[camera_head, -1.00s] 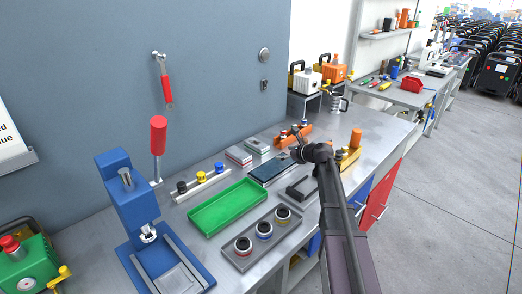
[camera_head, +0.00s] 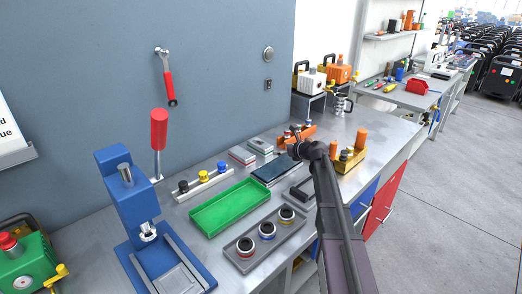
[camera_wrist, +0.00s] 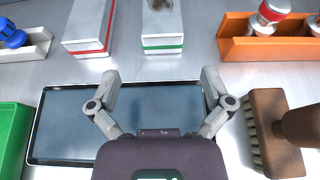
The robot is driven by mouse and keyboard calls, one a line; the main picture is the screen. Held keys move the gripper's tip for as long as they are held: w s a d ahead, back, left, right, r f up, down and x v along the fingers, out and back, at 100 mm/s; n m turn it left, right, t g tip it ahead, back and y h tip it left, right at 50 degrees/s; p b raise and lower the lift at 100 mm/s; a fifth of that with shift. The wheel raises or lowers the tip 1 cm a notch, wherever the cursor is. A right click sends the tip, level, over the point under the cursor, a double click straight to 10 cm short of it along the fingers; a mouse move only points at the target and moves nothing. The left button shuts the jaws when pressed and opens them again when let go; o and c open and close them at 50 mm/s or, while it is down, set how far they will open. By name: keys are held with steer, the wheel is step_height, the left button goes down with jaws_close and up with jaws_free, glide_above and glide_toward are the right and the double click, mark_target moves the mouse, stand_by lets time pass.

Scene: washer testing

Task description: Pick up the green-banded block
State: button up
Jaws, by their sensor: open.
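The green-banded block (camera_wrist: 163,30) is white with a green stripe round its lower part and a grey patch on top. It stands at the top middle of the wrist view, and it shows small near the wall in the head view (camera_head: 260,146). My gripper (camera_wrist: 159,80) is open and empty, its two fingers spread wide. It hangs over the dark flat panel (camera_wrist: 70,130), with the block beyond the fingertips and between their lines. It does not touch the block. In the head view my gripper (camera_head: 297,142) is right of the block.
A red-banded white block (camera_wrist: 90,28) stands just left of the green-banded one. An orange bin (camera_wrist: 265,48) holding red-topped parts is to the right. A brown brush (camera_wrist: 275,130) lies near the right finger. A green tray (camera_wrist: 12,135) is at left.

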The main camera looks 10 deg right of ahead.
mark_target(266, 146)
steer(key=shift+b+x, duration=0.6)
steer(key=shift+x, duration=1.5)
steer(key=shift+r+b+x, duration=0.15)
steer(key=shift+b+x, duration=0.2)
steer(key=shift+x, duration=0.95)
steer(key=shift+r+b+x, duration=0.1)
steer(key=shift+b+x, duration=0.2)
steer(key=shift+x, duration=1.05)
steer(key=shift+w+r, duration=0.1)
steer(key=c, duration=1.1)
steer(key=shift+r, duration=0.15)
steer(key=shift+c, duration=0.2)
step_height(266, 146, up, 10)
steer(key=p, duration=1)
steer(key=shift+d, duration=0.1)
